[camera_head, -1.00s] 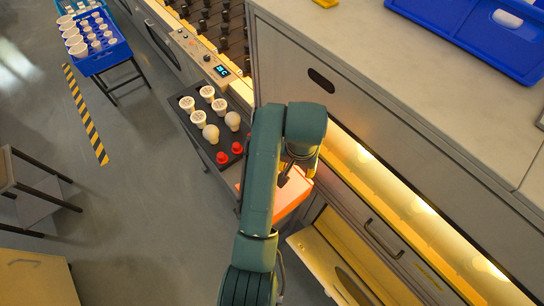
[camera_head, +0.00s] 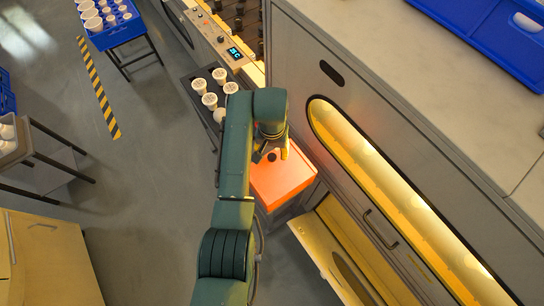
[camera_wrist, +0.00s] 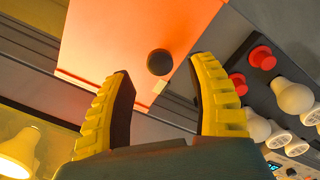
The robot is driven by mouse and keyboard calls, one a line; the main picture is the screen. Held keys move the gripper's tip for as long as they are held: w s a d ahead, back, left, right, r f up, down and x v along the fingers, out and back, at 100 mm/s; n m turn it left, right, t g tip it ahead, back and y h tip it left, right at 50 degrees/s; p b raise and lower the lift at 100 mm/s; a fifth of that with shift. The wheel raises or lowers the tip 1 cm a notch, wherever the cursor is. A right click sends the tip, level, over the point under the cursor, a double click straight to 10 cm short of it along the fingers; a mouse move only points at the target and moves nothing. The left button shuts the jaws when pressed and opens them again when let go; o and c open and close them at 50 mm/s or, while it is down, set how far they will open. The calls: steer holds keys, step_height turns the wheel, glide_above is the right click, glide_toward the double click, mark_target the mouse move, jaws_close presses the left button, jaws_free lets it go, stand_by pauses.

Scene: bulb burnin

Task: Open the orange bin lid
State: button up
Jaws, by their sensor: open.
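The orange bin lid (camera_head: 284,184) is flat and looks closed, in the middle of the head view, beside the grey cabinet. It also fills the upper middle of the wrist view (camera_wrist: 125,38). A round black knob (camera_wrist: 160,62) sits on it near one edge. My gripper (camera_head: 270,154) is over the lid's far edge in the head view, partly hidden by my arm. In the wrist view my gripper's yellow fingers (camera_wrist: 165,105) are spread apart and empty. The knob shows between and beyond the fingertips, with no contact visible.
A lit bulb (camera_wrist: 18,150) shows at the lower left of the wrist view. A cabinet door (camera_head: 322,262) stands open near the bin. A blue tray (camera_head: 480,40) lies on the counter.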

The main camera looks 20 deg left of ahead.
mark_target(272, 157)
step_height(272, 157, down, 4)
steer(key=shift+r+b, duration=0.25)
steer(key=shift+b, duration=0.1)
